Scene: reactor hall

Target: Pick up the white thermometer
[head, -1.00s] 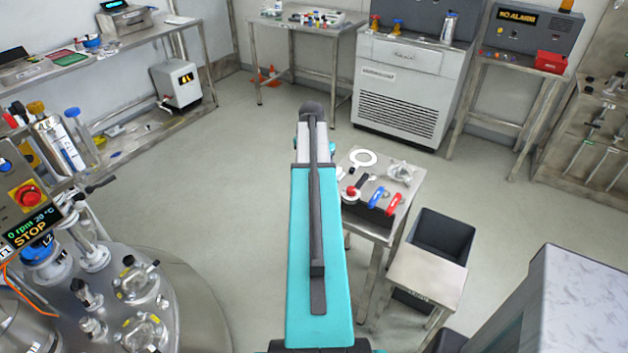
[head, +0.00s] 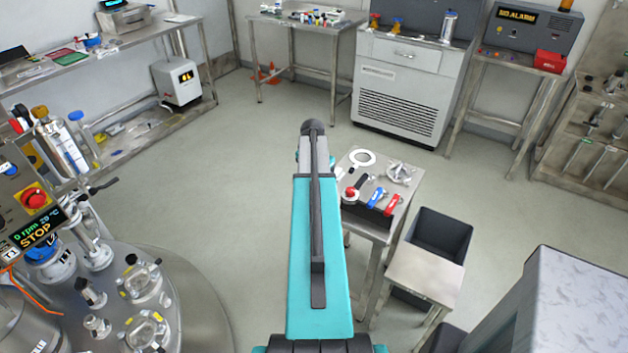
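I cannot make out a white thermometer for certain in the head view. A small metal table (head: 372,226) right of my arm holds a white ring (head: 362,158), a metal clamp-like part (head: 400,172), a red-and-white round item (head: 351,194), a blue-handled part (head: 377,197) and a red-handled part (head: 392,205). My teal arm reaches forward at the picture's middle and covers the table's left side. My gripper is hidden behind the arm, so its fingers do not show.
A dark open bin (head: 440,238) and a lower metal stand (head: 425,276) are right of the small table. A large reactor vessel (head: 185,275) fills the lower left. A back bench (head: 290,22) holds several small items. Open floor (head: 225,170) lies left of my arm.

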